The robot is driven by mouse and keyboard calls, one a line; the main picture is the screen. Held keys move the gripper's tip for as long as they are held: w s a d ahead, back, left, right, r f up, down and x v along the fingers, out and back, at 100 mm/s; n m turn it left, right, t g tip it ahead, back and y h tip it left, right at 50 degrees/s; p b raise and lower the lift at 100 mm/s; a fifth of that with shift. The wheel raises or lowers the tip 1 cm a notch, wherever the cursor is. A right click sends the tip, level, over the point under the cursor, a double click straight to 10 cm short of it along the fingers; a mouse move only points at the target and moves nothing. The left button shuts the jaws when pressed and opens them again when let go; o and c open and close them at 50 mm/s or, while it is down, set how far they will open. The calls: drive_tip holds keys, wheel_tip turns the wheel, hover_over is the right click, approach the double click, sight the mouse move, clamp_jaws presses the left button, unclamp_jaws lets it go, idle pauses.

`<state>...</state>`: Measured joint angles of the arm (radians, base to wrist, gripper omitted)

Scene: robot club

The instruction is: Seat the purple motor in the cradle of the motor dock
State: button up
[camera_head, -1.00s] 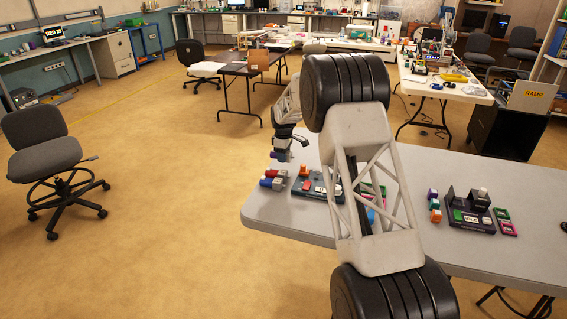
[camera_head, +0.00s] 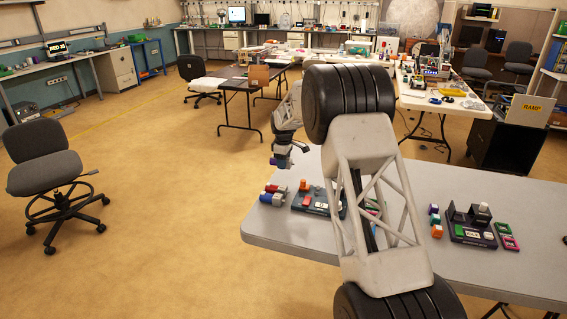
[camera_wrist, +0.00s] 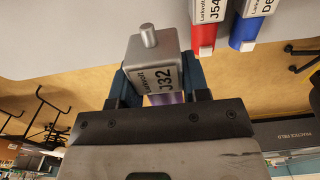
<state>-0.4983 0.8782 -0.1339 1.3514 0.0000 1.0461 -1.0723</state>
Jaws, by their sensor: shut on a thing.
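My gripper (camera_wrist: 160,84) is shut on the purple motor (camera_wrist: 156,62). In the wrist view the motor shows a silver body marked J32 and a short shaft; a bit of purple shows between the fingers. In the head view my gripper (camera_head: 281,163) holds the purple motor (camera_head: 286,164) in the air near the table's left end, above and beyond the other motors.
A red motor (camera_wrist: 206,32) and a blue motor (camera_wrist: 248,28) lie side by side on the grey table (camera_head: 283,233). Another dark base (camera_head: 472,228) with small coloured parts stands further right. My arm covers the table's middle. Bare table lies in front of the motors.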

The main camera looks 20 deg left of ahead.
drive_tip(key=shift+d, duration=0.1)
drive_tip(key=d, duration=0.6)
drive_tip(key=s+d, duration=0.1)
drive_tip(key=d, duration=0.5)
drive_tip(key=s+d, duration=0.1)
drive_tip(key=d, duration=0.6)
drive_tip(key=shift+s+f, duration=0.2)
drive_tip(key=shift+f, duration=0.15)
drive_tip(key=shift+f, duration=0.15)
drive_tip(key=shift+f, duration=1.9)
drive_tip(key=shift+f, duration=1.25)
idle(2.3)
